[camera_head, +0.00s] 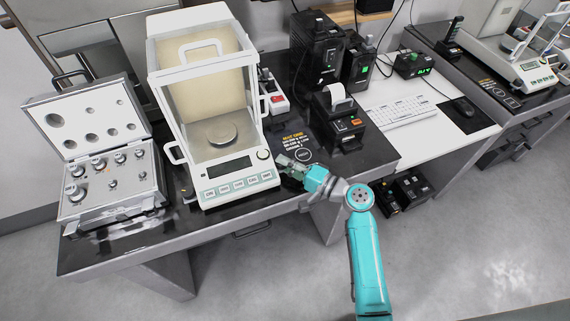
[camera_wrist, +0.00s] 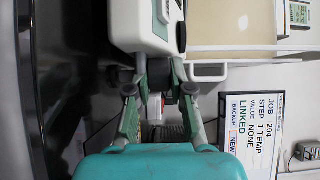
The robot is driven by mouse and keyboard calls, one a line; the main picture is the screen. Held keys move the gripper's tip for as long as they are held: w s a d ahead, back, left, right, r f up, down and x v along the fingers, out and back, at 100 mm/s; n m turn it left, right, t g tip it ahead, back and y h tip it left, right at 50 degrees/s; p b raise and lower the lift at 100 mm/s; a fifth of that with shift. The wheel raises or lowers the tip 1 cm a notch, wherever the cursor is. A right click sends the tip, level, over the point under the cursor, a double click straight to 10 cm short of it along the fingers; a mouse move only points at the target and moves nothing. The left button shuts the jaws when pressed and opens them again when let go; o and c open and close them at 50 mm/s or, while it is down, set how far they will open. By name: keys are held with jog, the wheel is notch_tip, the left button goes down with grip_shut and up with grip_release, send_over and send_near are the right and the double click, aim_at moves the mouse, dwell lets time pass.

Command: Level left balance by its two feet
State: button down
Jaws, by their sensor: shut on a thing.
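The left balance (camera_head: 222,175) is a white weighing balance with a glass draft shield, a round pan (camera_head: 221,131) and a front panel with a display and buttons. Its white housing also shows at the top of the wrist view (camera_wrist: 135,25). My gripper (camera_head: 287,163) is at its front right corner, low by the table top. In the wrist view my gripper's fingers (camera_wrist: 159,82) reach under the housing's edge, shut on the right foot, which they and the housing mostly hide. A dark knob, the left foot (camera_head: 189,194), shows at the front left corner. I cannot read any level bubble.
An open case of weights (camera_head: 108,185) stands left of the balance. A label printer (camera_head: 337,120) and black boxes (camera_head: 316,48) stand to the right, behind my gripper. A keyboard (camera_head: 401,111) lies farther right. A text screen (camera_wrist: 250,130) shows in the wrist view.

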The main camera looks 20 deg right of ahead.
jog(key=c, duration=1)
grip_release()
jog(key=shift+c, duration=0.2)
jog(key=shift+d, duration=0.1)
jog(key=v, duration=1.1)
jog(key=shift+s+d, duration=0.3)
